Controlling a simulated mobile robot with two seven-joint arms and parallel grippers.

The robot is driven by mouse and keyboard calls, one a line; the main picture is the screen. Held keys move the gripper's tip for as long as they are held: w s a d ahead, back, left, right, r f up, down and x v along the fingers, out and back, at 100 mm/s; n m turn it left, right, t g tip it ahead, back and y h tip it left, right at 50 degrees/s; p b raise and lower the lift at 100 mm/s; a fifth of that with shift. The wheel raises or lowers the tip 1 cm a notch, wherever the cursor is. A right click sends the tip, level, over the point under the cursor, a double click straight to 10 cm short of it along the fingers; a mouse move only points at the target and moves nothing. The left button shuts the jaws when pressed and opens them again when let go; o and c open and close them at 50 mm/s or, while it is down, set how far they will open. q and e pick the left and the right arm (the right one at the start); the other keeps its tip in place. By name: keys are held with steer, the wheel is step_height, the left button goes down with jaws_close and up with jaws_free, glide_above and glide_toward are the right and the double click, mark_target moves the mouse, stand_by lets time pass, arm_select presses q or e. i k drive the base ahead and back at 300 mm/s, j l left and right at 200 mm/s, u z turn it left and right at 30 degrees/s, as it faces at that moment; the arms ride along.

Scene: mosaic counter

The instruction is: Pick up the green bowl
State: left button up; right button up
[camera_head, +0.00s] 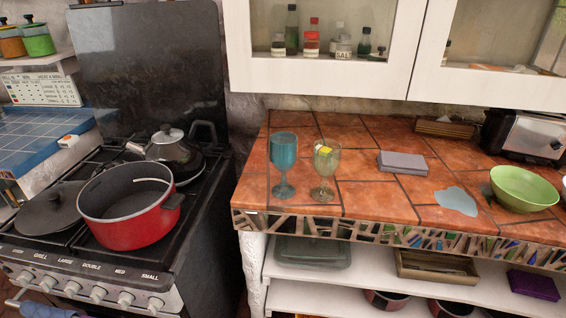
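The green bowl (524,188) sits upright on the tiled counter at the right, close to the counter's front edge. It looks empty inside. No gripper is near it. Neither of my grippers shows clearly in the head view.
The terracotta-tiled counter (385,194) also holds a blue goblet (284,160), a greenish glass goblet (326,165), a grey box (402,163), a pale blue flat patch (456,201) and a toaster (527,135) behind the bowl. A stove with a red pot (130,225) stands left. Cabinets hang above.

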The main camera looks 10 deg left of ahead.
mark_target(518, 190)
steer(key=z, duration=1.25)
